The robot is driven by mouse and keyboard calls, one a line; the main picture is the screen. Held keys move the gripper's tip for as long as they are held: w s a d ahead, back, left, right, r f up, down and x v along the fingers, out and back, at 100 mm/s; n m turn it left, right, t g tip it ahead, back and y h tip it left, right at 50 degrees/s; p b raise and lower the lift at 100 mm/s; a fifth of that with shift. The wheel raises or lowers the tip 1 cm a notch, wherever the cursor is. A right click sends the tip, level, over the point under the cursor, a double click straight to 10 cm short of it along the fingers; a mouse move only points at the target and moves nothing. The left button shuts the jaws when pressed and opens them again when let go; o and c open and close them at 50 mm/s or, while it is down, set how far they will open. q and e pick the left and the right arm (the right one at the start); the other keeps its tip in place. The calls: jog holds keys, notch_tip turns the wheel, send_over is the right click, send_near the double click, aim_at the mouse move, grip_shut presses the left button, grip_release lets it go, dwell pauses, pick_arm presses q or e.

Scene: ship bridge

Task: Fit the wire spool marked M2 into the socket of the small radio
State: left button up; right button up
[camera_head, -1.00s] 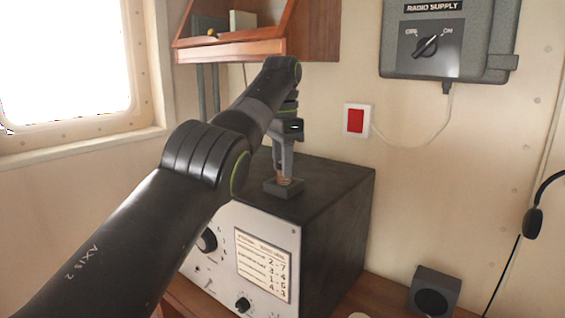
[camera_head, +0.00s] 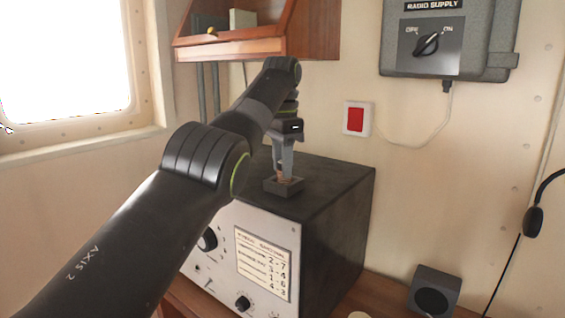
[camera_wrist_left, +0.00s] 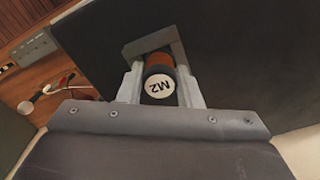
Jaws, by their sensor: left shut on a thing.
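The wire spool marked M2 (camera_wrist_left: 158,84) is copper-brown with a white end label. My left gripper (camera_head: 284,175) points down and is shut on the spool, at the dark square socket (camera_head: 270,187) on top of the small radio (camera_head: 335,200). The spool's lower part is hidden by the socket wall, so it looks at least partly inside. How deep it sits I cannot tell. My right gripper is not in view.
The radio has a pale front panel with knobs and a number card (camera_head: 263,265). A wooden shelf (camera_head: 235,48) hangs behind my left arm. A grey radio supply box (camera_head: 440,40) and a red switch (camera_head: 355,119) are on the wall. A small speaker (camera_head: 434,292) stands at right.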

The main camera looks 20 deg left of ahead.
pick_arm(q)
jog(key=o, duration=1.1)
jog(key=shift+o, duration=0.2)
jog(key=shift+r, duration=0.15)
notch_tip(320, 180, up, 12)
jog(key=p, duration=1.1)
jog(key=shift+p, duration=0.4)
jog(key=shift+s+f, duration=0.1)
jog(key=shift+f, duration=0.1)
